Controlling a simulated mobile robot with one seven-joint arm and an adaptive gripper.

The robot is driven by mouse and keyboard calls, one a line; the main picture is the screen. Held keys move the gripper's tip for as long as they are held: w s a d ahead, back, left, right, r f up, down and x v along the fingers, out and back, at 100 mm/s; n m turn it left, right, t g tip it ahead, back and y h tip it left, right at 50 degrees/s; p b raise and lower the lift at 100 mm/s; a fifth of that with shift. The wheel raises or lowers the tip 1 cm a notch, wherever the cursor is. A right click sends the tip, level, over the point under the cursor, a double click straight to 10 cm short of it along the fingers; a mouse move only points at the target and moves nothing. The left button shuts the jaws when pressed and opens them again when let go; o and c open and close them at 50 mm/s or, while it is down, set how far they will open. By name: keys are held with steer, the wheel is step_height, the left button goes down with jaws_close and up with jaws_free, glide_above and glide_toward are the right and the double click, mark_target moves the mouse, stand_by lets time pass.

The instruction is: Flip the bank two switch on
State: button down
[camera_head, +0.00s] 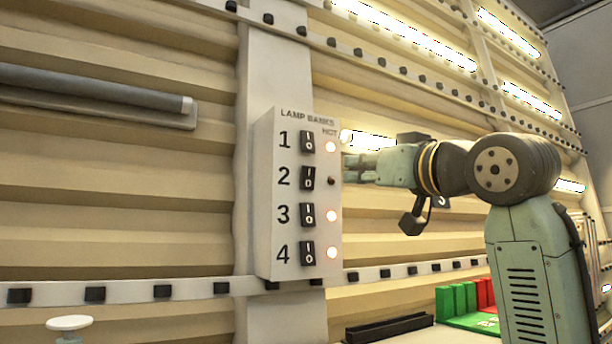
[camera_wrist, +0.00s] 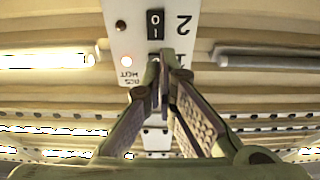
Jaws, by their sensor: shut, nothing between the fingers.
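The grey lamp banks box (camera_head: 262,200) is fixed to a wall post, with black rocker switches in a column labelled 1 to 4. The bank two switch (camera_head: 308,178) is second from the top, and the small lamp beside it (camera_head: 332,181) is dark. In the wrist view the box is upside down and the bank two switch (camera_wrist: 155,24) lies just beyond my fingertips. My gripper (camera_head: 348,168) is shut and empty, at the right side of the box near the height of switches 1 and 2. In the wrist view my gripper (camera_wrist: 164,62) covers most of switch 1.
The lamps beside switches 1 (camera_head: 331,147), 3 (camera_head: 332,216) and 4 (camera_head: 332,252) glow. A grey unlit tube (camera_head: 95,88) is on the wall at left; lit tubes (camera_head: 405,35) are at upper right. Green blocks (camera_head: 457,298) stand at lower right.

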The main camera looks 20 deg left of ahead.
steer(key=shift+w+d, duration=0.1)
steer(key=p, duration=0.6)
glide_toward(307, 171)
steer(key=x, duration=0.5)
steer(key=shift+w+r, duration=0.15)
steer(key=shift+x, duration=0.9)
steer(key=shift+f, duration=0.2)
